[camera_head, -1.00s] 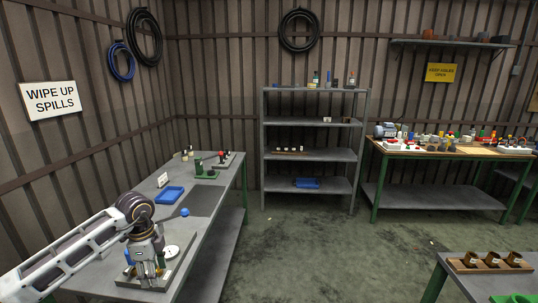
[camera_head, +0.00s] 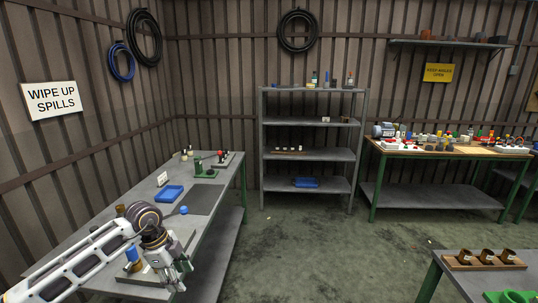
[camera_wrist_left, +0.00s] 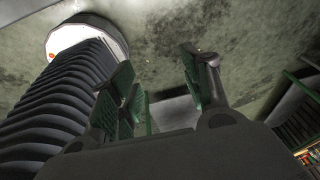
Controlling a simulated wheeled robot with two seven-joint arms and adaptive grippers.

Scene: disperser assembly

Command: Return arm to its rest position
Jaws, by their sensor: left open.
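My left gripper (camera_head: 178,276) hangs over the front right edge of the left workbench (camera_head: 100,238), with its fingers pointing down. In the left wrist view its green-padded fingers (camera_wrist_left: 160,90) are apart, with nothing between them. Behind it, on the bench, is a grey plate (camera_head: 133,277) with a blue cylindrical part (camera_head: 133,254) on it; my left arm and gripper hide much of this plate. My right gripper does not show.
A blue tray (camera_head: 169,193), a blue knob (camera_head: 183,210) and a green fixture (camera_head: 205,168) stand farther back on the bench. A shelf rack (camera_head: 312,121) stands by the back wall. The floor right of the bench is clear. Another table (camera_head: 452,273) is at lower right.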

